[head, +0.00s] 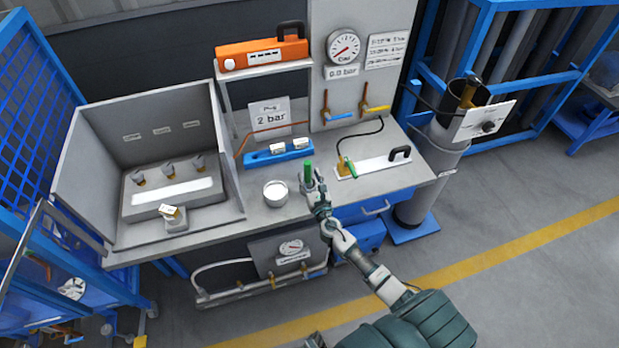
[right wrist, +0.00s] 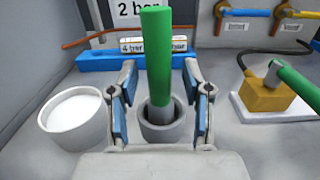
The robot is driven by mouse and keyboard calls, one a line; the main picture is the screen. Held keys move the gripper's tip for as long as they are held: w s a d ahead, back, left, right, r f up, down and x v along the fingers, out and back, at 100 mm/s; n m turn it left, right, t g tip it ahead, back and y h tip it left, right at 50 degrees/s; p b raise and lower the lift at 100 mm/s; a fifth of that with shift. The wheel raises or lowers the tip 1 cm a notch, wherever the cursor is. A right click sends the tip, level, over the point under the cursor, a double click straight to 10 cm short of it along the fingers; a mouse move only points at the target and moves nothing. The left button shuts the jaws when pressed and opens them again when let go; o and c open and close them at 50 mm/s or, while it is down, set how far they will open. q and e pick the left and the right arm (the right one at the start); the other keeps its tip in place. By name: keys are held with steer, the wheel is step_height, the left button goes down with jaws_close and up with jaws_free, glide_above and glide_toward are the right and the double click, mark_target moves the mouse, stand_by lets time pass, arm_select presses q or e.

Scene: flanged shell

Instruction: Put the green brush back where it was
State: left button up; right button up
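The green brush (head: 308,170) stands upright on the grey bench in the head view. In the right wrist view its green handle (right wrist: 157,60) rises from a grey shank whose lower end is inside a small round grey cup (right wrist: 163,131). My right gripper (right wrist: 162,105) has one blue-padded finger on each side of the brush. Gaps show between the fingers and the brush, so the gripper is open around it. In the head view the right gripper (head: 314,188) reaches in from the front and partly hides the cup. I cannot make out my left gripper.
A white-filled pot (head: 275,193) stands close on the left. A blue block (head: 278,153) with white labels lies behind. A brass valve with a green handle (head: 349,167) sits on a white plate at right. A grey booth (head: 160,204) takes up the left side.

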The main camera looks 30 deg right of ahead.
steer(key=shift+r, duration=0.15)
steer(key=r+v, duration=0.1)
steer(key=v, duration=1.1)
steer(key=s+f+m+g+y, duration=0.1)
steer(key=s+f+m+g, duration=0.25)
steer(key=f, duration=0.75)
steer(key=s+f+m+g, duration=0.3)
steer(key=s+f+m, duration=0.15)
steer(key=f, duration=0.75)
steer(key=s+f+m+g+y, duration=0.1)
steer(key=s+f+m+g, duration=0.3)
steer(key=f, duration=0.7)
steer(key=s+a+f+m+g, duration=0.2)
steer(key=s+f+m, duration=0.4)
steer(key=s, duration=0.4)
steer(key=s+a+f+m+g+y, duration=0.1)
steer(key=s+a+f+m, duration=0.3)
steer(key=s, duration=0.7)
steer(key=s+a+f+m+g+y, duration=0.1)
steer(key=s+a+f+m+g, duration=0.2)
steer(key=s+f+m, duration=0.6)
steer(key=shift+s+f+g, duration=0.25)
steer(key=shift+s+g, duration=0.1)
steer(key=shift+s, duration=0.65)
steer(key=shift+d, duration=0.1)
